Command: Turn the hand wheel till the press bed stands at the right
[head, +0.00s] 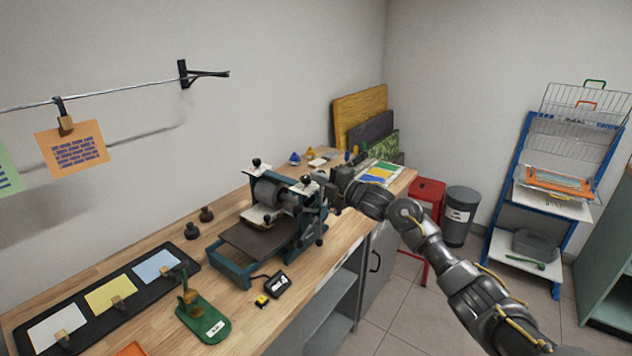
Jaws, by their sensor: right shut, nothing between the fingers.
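The small teal printing press (232,272) stands on the wooden workbench. Its grey roller (270,191) lies crosswise between the two side frames. The dark flat press bed (254,241) sticks out at the left front of the roller, with a pale sheet (262,214) near the roller. The hand wheel is on the press's right side, with spokes and knobs (319,241) partly visible. My right gripper (333,203) is shut and empty, right beside the wheel; I cannot tell whether it touches it. My left gripper is not in view.
A black tray (82,332) with coloured cards lies at the left. A red stool (427,190) and grey bin (461,211) stand beyond the bench.

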